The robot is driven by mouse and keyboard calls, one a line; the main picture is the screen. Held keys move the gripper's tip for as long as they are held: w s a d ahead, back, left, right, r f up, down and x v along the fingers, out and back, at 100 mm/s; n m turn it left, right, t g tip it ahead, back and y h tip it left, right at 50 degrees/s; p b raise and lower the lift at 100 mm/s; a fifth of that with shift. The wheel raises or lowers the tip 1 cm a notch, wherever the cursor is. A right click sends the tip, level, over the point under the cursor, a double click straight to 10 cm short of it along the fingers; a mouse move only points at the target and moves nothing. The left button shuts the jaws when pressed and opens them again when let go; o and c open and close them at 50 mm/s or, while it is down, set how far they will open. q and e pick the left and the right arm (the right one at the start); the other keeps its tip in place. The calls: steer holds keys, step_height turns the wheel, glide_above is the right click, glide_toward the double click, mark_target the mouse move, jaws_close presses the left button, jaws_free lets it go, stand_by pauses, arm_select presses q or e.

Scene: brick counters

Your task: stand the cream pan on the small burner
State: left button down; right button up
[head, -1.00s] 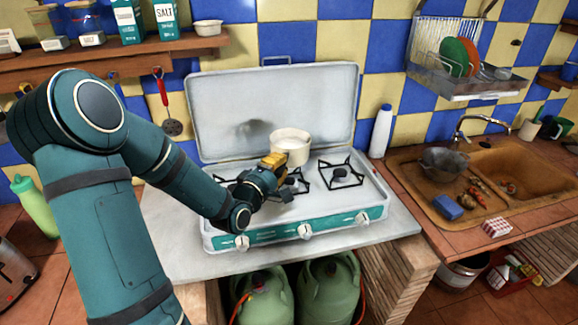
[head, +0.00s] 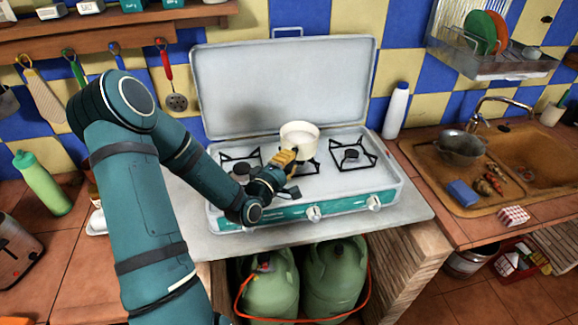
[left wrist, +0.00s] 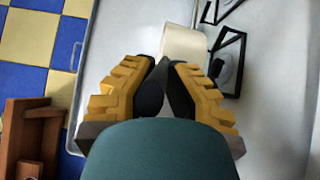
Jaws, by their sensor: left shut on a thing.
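The cream pan (head: 299,140) is upright over the middle burner (head: 309,169) of the white camping stove, hiding most of that burner. I cannot tell whether it touches the grate. My left gripper (head: 285,161) is shut on the pan's handle, at the pan's near-left side. In the left wrist view the yellow-padded fingers (left wrist: 160,80) close together, with the pan's cream side (left wrist: 185,42) beyond them; the handle is mostly hidden. The right burner (head: 352,156) is bare. My right gripper is not in view.
The stove's raised lid (head: 285,85) stands behind the burners. A white bottle (head: 396,110) stands right of the stove. The sink (head: 535,160) with a grey pot (head: 461,147) lies further right. Green gas bottles (head: 335,280) stand below the counter.

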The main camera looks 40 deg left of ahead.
arm_select(q)
steer(key=shift+f, duration=0.75)
steer(key=shift+f, duration=0.2)
steer(key=c, duration=1.1)
jaws_free()
steer(key=shift+c, duration=0.2)
